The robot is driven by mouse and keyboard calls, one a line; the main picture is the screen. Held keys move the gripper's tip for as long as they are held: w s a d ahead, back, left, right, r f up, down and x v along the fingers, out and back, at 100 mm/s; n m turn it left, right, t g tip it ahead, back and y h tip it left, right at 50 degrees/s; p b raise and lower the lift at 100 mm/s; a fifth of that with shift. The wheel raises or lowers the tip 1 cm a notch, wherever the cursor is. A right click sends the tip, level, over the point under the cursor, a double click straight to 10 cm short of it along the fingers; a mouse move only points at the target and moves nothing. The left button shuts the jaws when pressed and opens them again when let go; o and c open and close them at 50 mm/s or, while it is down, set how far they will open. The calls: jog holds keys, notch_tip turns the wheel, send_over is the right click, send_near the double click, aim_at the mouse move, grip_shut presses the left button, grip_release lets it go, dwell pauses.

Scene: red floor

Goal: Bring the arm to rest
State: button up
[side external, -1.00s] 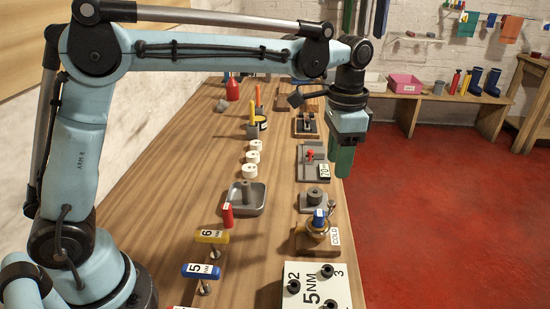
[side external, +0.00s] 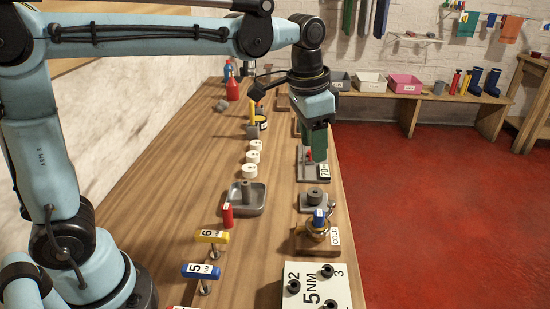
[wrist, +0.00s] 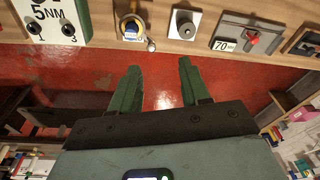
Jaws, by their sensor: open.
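My gripper (side external: 317,145) hangs from my arm near the right edge of the wooden bench (side external: 200,160) in the side view, close to the toggle fixture marked 70 (side external: 312,172). In that view I cannot tell exactly how high it is. In the wrist view its two green fingers (wrist: 163,85) are spread apart with only red floor between them. Nothing is held.
The bench carries a white 5NM block (side external: 318,290), a brass valve tagged COLD (side external: 318,232), a grey tray (side external: 247,200), T-handled drivers (side external: 205,270), white rollers (side external: 250,171) and a red bottle (side external: 232,90). Open red floor (side external: 440,200) lies to the right.

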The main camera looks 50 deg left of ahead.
jog(key=s+a+f+n+t, duration=0.5)
jog(key=s+a+f, duration=0.1)
jog(key=s, duration=0.6)
jog(key=shift+a, duration=0.8)
